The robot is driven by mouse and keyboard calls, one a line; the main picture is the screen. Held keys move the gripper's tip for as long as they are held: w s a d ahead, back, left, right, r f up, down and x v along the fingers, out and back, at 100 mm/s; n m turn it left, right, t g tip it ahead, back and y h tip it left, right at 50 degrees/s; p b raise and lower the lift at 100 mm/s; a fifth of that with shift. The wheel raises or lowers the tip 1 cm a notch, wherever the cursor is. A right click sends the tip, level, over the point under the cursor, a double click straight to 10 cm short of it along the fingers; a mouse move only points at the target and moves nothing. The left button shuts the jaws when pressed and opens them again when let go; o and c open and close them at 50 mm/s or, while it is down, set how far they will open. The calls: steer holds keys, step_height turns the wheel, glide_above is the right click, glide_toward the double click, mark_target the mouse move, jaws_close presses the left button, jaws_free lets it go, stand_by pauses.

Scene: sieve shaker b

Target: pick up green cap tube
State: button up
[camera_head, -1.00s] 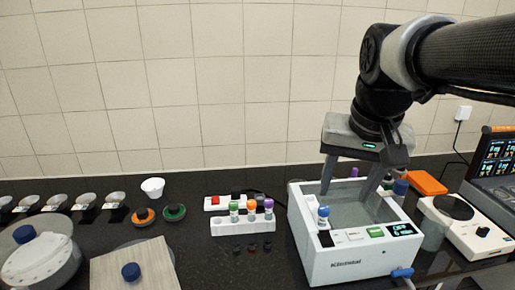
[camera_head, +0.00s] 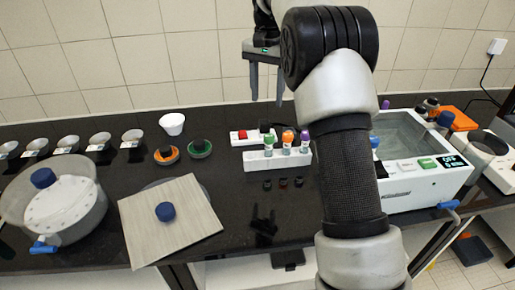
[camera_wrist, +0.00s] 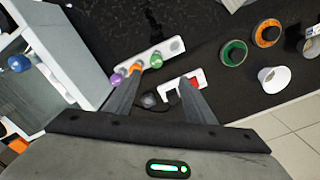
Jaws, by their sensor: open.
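The green cap tube (camera_head: 268,146) stands upright in a white rack (camera_head: 256,163), left of an orange cap tube (camera_head: 288,139) and a purple cap tube (camera_head: 304,141). In the wrist view the green cap (camera_wrist: 154,61) shows beside the orange cap (camera_wrist: 135,66), on the same rack (camera_wrist: 176,46). My gripper (camera_head: 266,103) is open and empty, fingers pointing down, and appears above and behind the rack in the head view. In the wrist view its fingertips (camera_wrist: 160,78) are apart, with a finger overlapping the orange cap's area. The tubes' lower parts are hidden in the rack.
A power strip with a red switch (camera_head: 242,134) lies behind the rack. A white water bath (camera_head: 432,184) stands to the right, partly hidden by my arm. Orange and green rings (camera_head: 200,149) and a white cup (camera_head: 172,123) lie left.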

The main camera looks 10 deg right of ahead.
mark_target(269, 135)
step_height(269, 135, down, 11)
steer(key=shift+s+d+f+b, duration=0.1)
steer(key=shift+d+f+b, duration=0.1)
steer(key=shift+b, duration=0.4)
steer(key=shift+d+f, duration=0.2)
steer(key=shift+f, duration=1.15)
steer(key=shift+d+f, duration=0.15)
steer(key=shift+f, duration=1.15)
steer(key=c, duration=1.2)
